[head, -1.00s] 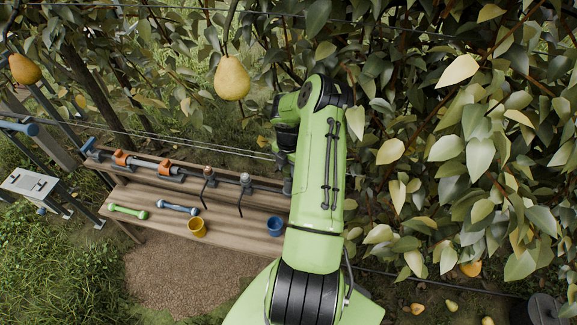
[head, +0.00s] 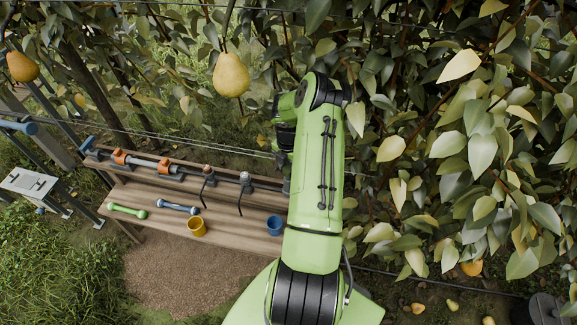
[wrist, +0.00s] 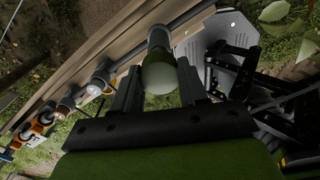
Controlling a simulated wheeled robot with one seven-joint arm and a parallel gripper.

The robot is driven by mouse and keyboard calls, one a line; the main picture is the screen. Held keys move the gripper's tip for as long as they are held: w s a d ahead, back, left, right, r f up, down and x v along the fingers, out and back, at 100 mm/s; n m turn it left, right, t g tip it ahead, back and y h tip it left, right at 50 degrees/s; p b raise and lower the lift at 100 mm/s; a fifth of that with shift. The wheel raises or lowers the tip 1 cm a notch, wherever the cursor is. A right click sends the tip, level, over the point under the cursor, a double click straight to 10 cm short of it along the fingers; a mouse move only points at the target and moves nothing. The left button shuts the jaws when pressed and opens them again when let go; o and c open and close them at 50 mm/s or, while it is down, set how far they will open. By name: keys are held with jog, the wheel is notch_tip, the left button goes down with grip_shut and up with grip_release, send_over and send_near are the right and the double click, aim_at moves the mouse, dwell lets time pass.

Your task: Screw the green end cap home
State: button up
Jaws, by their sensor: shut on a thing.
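The green end cap (wrist: 160,78), pale greenish and rounded in this light, sits between my two dark fingers in the wrist view. My gripper (wrist: 159,84) is shut on it. The cap is in line with a grey collar or pipe end (wrist: 159,38) just beyond it. How far it is threaded on cannot be seen. In the head view my green arm covers the gripper, the cap and that end of the pipe. The visible part of the grey pipe (head: 143,162) lies along the back of the wooden bench.
The bench (head: 240,222) carries a yellow cup (head: 197,227), a blue cup (head: 275,225), a green-ended tool (head: 127,210) and a blue-ended tool (head: 178,207). Orange clamps (head: 120,157) and two valves with hanging levers (head: 240,190) stand along the pipe. Foliage crowds the right; a pear (head: 231,75) hangs above.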

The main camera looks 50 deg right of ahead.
jog(key=shift+f+b, duration=0.55)
jog(key=shift+f, duration=0.1)
jog(key=shift+r, duration=0.45)
jog(key=shift+f+b, duration=0.25)
jog(key=shift+b, duration=0.15)
dwell(1.4)
jog(key=shift+f, duration=0.15)
jog(key=shift+f+b, duration=0.3)
jog(key=shift+b, duration=0.2)
jog(key=shift+f+b, duration=0.55)
jog(key=shift+b, duration=0.15)
dwell(0.7)
jog(key=o, duration=1.2)
